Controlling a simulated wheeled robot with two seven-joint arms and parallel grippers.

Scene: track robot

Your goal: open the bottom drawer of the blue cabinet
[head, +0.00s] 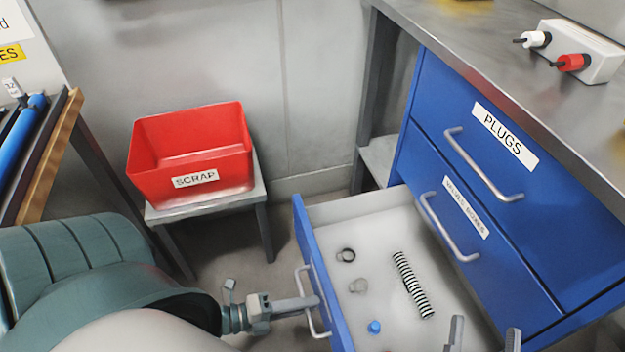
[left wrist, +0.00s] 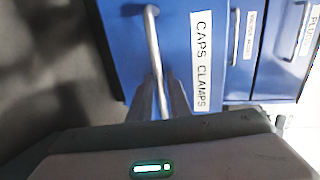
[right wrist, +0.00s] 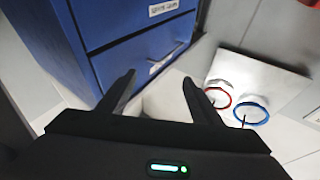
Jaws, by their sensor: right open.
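The blue cabinet (head: 405,165) stands at the right, under the steel worktop. Its bottom drawer (head: 385,225) is out, showing its pale inside. The bottom drawer's front carries a "CAPS CLAMPS" label (left wrist: 201,60) and a metal handle (left wrist: 154,50), also seen in the head view (head: 305,287). My left gripper (head: 312,303) is at this handle; in the left wrist view its fingers (left wrist: 160,98) close around the bar. My right gripper (head: 484,338) is open and empty over the drawer; its spread fingers (right wrist: 160,95) show in the right wrist view.
The PLUGS drawer (head: 450,95) and middle drawer (head: 430,165) are shut. A red SCRAP bin (head: 190,155) sits on a stool (head: 240,200).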

